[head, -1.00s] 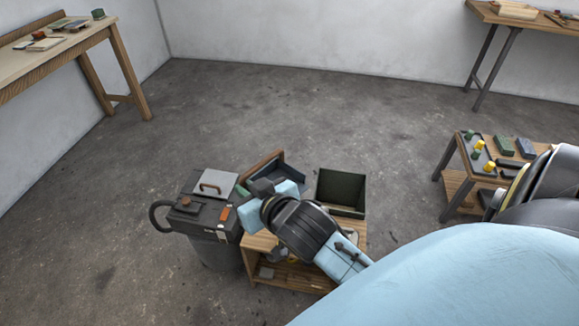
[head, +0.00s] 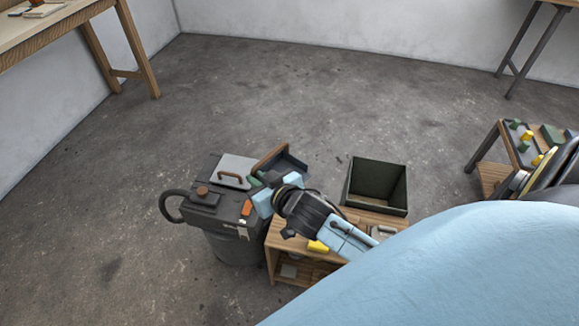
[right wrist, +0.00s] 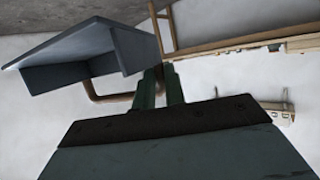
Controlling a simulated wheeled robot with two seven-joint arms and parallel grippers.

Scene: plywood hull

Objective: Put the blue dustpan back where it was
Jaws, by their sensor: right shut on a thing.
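The blue dustpan (head: 292,164), a dark blue pan with a brown strip along one side, is in the head view beside the grey lidded bin. My right gripper (head: 262,188) is shut on it, apparently at its handle. In the right wrist view the dustpan (right wrist: 85,58) is upper left, with the green fingers (right wrist: 160,88) close together beside it. The exact grip is partly hidden by the wrist. The dustpan seems held up, clear of the table. My left gripper is not in view.
The grey bin (head: 232,240) with a hose and handled lid stands left of a small wooden table (head: 284,240). A dark green open box (head: 378,209) and a yellow object (head: 317,246) are on the table. Another low table (head: 486,145) stands right. Floor beyond is clear.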

